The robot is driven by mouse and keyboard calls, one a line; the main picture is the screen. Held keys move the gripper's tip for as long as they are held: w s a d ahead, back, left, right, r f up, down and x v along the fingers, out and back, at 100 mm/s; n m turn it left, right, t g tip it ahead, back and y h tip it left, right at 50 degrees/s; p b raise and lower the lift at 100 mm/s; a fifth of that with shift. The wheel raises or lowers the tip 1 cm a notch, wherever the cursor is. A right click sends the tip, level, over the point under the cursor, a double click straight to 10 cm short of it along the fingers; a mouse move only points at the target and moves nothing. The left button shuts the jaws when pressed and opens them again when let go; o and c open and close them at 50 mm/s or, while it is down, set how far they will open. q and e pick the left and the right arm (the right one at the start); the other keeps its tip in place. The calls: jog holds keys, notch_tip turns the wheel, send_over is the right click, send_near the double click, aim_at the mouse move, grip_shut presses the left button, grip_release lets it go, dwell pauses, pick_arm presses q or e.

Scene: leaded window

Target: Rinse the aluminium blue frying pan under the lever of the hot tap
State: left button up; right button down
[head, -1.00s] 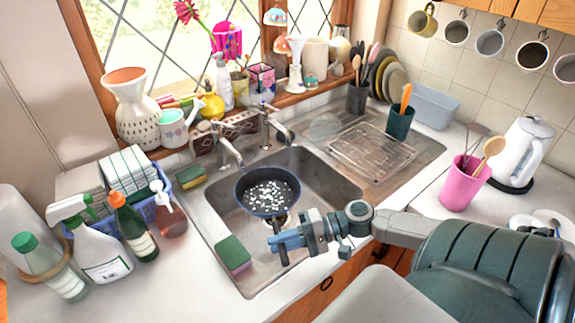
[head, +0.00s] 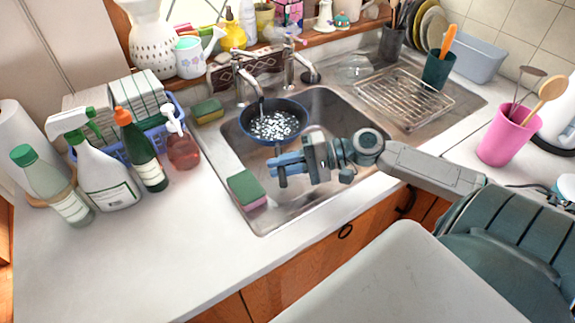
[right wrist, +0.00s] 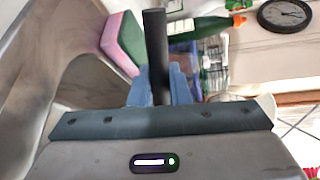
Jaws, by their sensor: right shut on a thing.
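I cannot tell whether water runs. My right gripper (head: 284,167) is shut on the pan's dark handle (head: 282,180), in front of the pan. In the right wrist view the black handle (right wrist: 155,50) stands between the blue fingers (right wrist: 156,88). My left gripper is not in view.
A green and pink sponge (head: 247,190) lies on the sink's front left edge, another (head: 208,111) at the back left. Several bottles (head: 105,160) crowd the left counter. A wire rack (head: 405,98) sits on the drainer. A pink utensil pot (head: 508,135) stands right.

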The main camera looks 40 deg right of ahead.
pick_arm(q)
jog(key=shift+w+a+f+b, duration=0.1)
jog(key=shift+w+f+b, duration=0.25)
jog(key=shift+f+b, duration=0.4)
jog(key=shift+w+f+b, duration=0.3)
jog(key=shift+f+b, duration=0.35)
jog(key=shift+b, duration=0.1)
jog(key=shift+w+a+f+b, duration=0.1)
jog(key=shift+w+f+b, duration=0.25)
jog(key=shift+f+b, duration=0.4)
pick_arm(e)
jog(key=shift+w+a+f, duration=0.1)
jog(key=shift+w+f, duration=0.05)
jog(key=shift+w, duration=0.6)
jog(key=shift+w+a+f, duration=0.1)
jog(key=shift+w+f, duration=0.05)
jog(key=shift+w, duration=0.6)
jog(key=shift+w+a+f, duration=0.1)
jog(key=shift+w+f, duration=0.05)
jog(key=shift+w, duration=0.6)
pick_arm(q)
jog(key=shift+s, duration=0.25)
